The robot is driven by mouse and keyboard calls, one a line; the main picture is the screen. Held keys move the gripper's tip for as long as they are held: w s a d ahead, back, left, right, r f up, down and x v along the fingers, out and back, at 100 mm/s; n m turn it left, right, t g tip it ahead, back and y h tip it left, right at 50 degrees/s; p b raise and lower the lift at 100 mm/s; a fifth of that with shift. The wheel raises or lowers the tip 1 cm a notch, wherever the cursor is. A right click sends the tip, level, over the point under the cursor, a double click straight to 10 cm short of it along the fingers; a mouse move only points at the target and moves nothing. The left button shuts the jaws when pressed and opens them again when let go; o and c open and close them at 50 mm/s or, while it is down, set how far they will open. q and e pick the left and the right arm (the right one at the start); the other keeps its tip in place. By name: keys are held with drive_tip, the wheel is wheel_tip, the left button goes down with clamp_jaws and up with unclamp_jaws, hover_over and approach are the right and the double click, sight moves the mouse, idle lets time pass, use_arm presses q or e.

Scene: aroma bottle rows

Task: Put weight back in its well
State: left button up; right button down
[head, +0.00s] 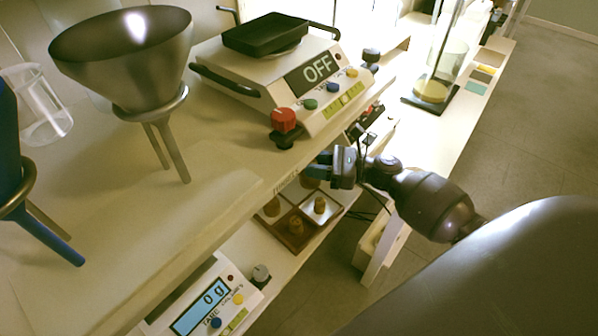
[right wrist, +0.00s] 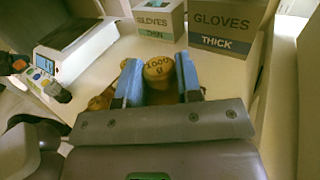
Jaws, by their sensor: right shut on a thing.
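A brass weight marked 1000 g (right wrist: 158,72) is held between the blue fingers of my right gripper (right wrist: 160,85) in the right wrist view. In the head view my right gripper (head: 322,167) is over the lower shelf, beside the upper shelf's edge. In the wrist view the tray is mostly hidden behind the gripper. I cannot tell which well is empty. My left gripper is out of view.
A scale reading 0 g (head: 201,305) stands left of the tray; it also shows in the wrist view (right wrist: 75,45). Glove boxes, thin (right wrist: 158,20) and thick (right wrist: 226,35), stand behind the tray.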

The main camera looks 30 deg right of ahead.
drive_tip(key=w+a+f, duration=0.1)
drive_tip(key=w+a+f+b, duration=0.1)
drive_tip(key=a+f, duration=0.1)
drive_tip(key=shift+w+f, duration=0.1)
drive_tip(key=shift+w, duration=0.2)
drive_tip(key=shift+f, duration=0.3)
idle(0.4)
drive_tip(key=shift+f+b, duration=0.3)
drive_tip(key=shift+b, duration=0.1)
drive_tip(key=c, duration=0.8)
unclamp_jaws()
drive_tip(key=shift+s+f, duration=0.1)
drive_tip(key=shift+f, duration=0.05)
